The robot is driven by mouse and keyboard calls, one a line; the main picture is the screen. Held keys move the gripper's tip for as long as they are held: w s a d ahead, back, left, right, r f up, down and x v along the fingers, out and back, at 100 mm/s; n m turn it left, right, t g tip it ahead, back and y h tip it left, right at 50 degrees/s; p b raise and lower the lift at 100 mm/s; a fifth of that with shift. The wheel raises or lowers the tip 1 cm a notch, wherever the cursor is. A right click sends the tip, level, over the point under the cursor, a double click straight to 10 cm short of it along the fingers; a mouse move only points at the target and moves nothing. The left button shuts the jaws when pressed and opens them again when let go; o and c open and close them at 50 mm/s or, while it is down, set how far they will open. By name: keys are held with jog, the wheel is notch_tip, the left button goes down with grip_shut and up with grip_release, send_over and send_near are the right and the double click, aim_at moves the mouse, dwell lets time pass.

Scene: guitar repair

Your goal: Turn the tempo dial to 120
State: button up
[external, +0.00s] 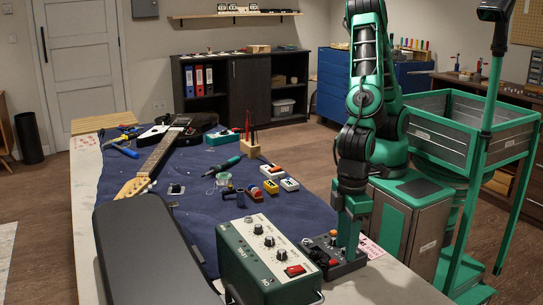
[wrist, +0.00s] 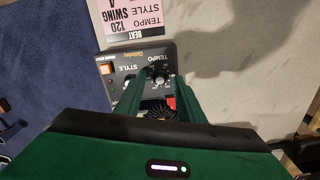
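The beat box is a small dark unit (external: 322,248) at the front of the table in the external view, under my gripper (external: 347,240). In the wrist view its panel (wrist: 122,58) carries the labels STYLE and TEMPO, seen upside down. The black tempo dial (wrist: 160,76) shows between my fingertips (wrist: 161,80). The fingers stand apart and point down at the panel; whether they touch the dial is unclear. The dial's setting is too small to read. A pink card (wrist: 130,20) beside the box reads BEAT A, TEMPO 120, STYLE SWING.
A larger green amplifier-like unit (external: 265,255) with knobs stands close by on the left. Pedals (external: 271,187), tools and a guitar (external: 160,150) lie on the blue mat (external: 205,215).

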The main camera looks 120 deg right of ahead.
notch_tip(320, 180, up, 11)
dwell(0.8)
jog(key=shift+w+f, duration=0.1)
jog(key=shift+f, duration=0.05)
